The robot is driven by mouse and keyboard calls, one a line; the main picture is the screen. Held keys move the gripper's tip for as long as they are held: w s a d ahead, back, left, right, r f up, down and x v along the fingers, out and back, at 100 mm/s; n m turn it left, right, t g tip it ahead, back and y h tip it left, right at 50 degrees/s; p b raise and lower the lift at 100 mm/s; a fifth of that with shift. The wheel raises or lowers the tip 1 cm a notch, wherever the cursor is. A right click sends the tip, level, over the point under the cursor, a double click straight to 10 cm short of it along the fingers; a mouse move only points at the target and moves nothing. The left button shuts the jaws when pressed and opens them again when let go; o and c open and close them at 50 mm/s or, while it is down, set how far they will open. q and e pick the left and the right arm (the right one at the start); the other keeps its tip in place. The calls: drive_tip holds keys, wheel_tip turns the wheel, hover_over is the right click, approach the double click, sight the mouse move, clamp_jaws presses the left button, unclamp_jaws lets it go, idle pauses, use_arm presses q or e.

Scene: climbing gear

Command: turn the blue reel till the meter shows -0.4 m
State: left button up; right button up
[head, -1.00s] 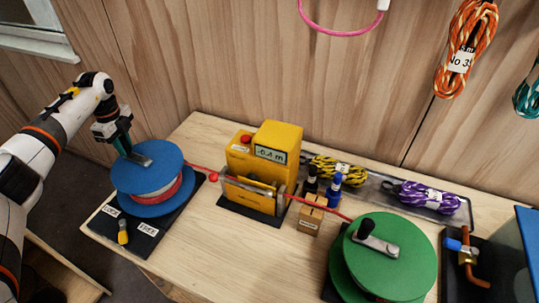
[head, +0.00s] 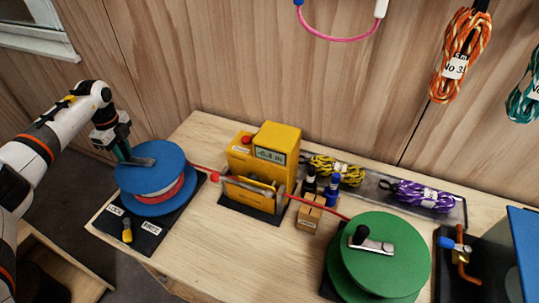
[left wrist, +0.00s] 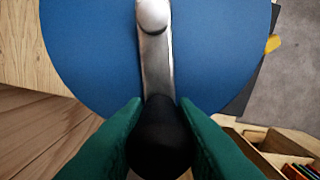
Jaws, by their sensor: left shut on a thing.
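The blue reel (head: 166,203) stands at the left end of the table, with red and white line wound between its discs. Its silver crank arm shows in the left wrist view (left wrist: 156,65), ending in a black knob (left wrist: 160,140). My left gripper (head: 122,156) is shut on this knob, its green fingers on either side of it in the left wrist view (left wrist: 160,112). The yellow meter (head: 279,134) stands right of the reel. Its small display (head: 270,155) seems to read -0.4 m, though the digits are blurred. My right gripper is out of view.
Red line (head: 325,207) runs through the meter to a green reel (head: 385,262) with its own crank. A yellow-tipped lever (head: 127,235) stands on the blue reel's black base. Small bottles (head: 332,189), a wooden block (head: 310,215) and a tray of rope coils (head: 455,213) are nearby.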

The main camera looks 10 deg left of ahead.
use_arm(q)
drive_tip(key=o, duration=1)
drive_tip(key=shift+o, duration=0.2)
wheel_tip(320, 180, up, 10)
drive_tip(key=b, duration=0.2)
drive_tip(key=shift+r+b, duration=0.2)
drive_tip(key=shift+b, duration=0.2)
drive_tip(key=shift+r, duration=0.75)
